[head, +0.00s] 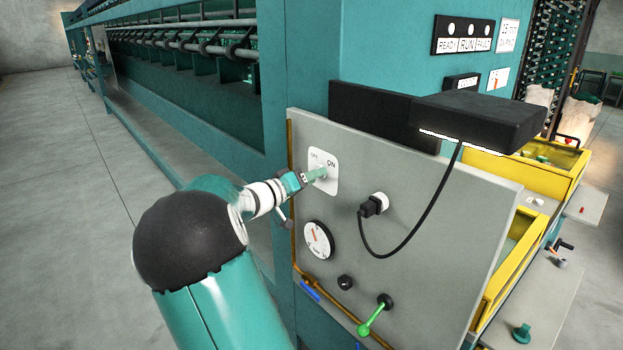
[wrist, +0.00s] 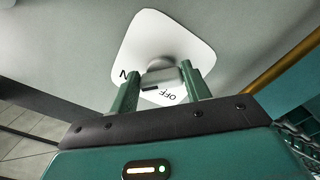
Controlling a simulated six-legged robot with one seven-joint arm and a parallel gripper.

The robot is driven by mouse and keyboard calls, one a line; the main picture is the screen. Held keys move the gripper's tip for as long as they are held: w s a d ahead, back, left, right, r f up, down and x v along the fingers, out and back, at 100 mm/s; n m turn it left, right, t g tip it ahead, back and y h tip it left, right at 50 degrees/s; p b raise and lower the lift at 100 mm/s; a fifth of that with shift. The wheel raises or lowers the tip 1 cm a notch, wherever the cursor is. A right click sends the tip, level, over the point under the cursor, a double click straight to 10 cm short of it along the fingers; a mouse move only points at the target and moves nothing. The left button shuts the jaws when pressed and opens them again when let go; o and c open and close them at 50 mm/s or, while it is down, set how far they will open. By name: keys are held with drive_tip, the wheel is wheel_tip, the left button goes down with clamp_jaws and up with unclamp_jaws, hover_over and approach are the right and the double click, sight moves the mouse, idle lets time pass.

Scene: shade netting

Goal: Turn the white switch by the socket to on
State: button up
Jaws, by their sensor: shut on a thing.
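The white switch plate (head: 330,158), marked OFF and ON, is on the upper left of the grey panel. My gripper (head: 317,174) reaches the plate from the left. In the wrist view my gripper (wrist: 160,80) has one green finger on each side of the knob, shut on it. The knob's short dark mark lies between the letters N and OFF; its exact setting is hard to tell. In the head view the fingers hide the knob. The socket (head: 382,201) holds a black plug.
A black cable (head: 425,218) hangs from the plug to a black lamp box (head: 485,118). Yellow bins (head: 505,270) stand right of the panel.

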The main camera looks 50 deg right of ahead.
drive_tip(key=o, duration=1)
drive_tip(key=shift+c, duration=0.2)
drive_tip(key=shift+a, duration=0.15)
drive_tip(key=v, duration=1.3)
drive_tip(key=shift+a, duration=0.3)
drive_tip(key=shift+w, duration=0.1)
drive_tip(key=s+a+f+n+t+y, duration=0.35)
drive_tip(key=s+a+f+y, duration=0.25)
drive_tip(key=s+a+y, duration=0.45)
drive_tip(key=s+a+n+t+y, duration=0.3)
drive_tip(key=a+n, duration=0.1)
drive_tip(key=a, duration=0.8)
drive_tip(key=s+a+r+n+t+y, duration=0.1)
drive_tip(key=s+a+n+t+y, duration=0.2)
drive_tip(key=a, duration=0.9)
drive_tip(key=shift+a+r+n+y, duration=0.2)
drive_tip(key=shift+r+n+y, duration=0.05)
drive_tip(key=shift+n+y, duration=0.35)
